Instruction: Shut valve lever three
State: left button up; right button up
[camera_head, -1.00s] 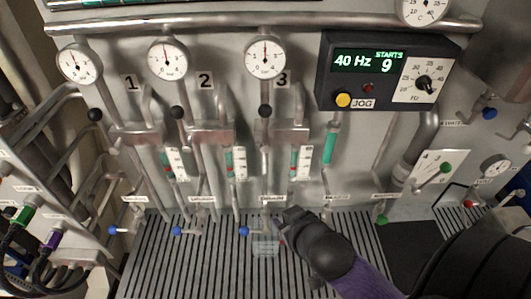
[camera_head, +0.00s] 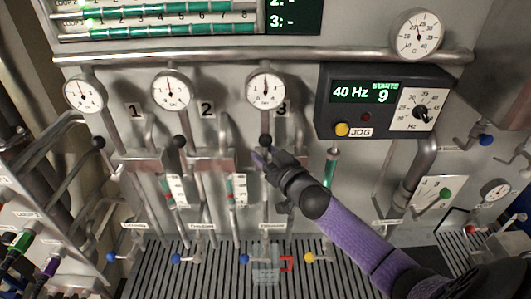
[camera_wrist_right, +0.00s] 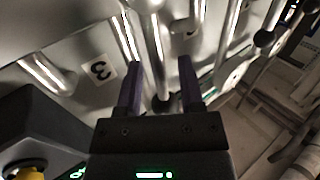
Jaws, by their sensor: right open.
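Valve lever three (camera_head: 265,141) has a black ball knob and stands below the round gauge (camera_head: 266,91), to the left of the number 3 label (camera_head: 281,108). My right gripper (camera_head: 262,157) is open, reaching in from the lower right, with its fingertips just below the knob in the head view. In the right wrist view, the black knob (camera_wrist_right: 161,104) shows between the two purple fingers of my gripper (camera_wrist_right: 159,72). I cannot tell whether they touch it. The lower part of the lever is partly hidden by the gripper. My left gripper is not in view.
Similar black-knobbed levers one (camera_head: 98,143) and two (camera_head: 179,142) stand to the left. A control box (camera_head: 385,103) reading 40 Hz sits at right. Small blue knobs (camera_head: 245,258) and a yellow one (camera_head: 309,257) lie low, above the slatted grate (camera_head: 150,275).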

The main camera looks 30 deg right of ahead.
jog(key=shift+w, duration=0.15)
grip_shut()
dwell(1.4)
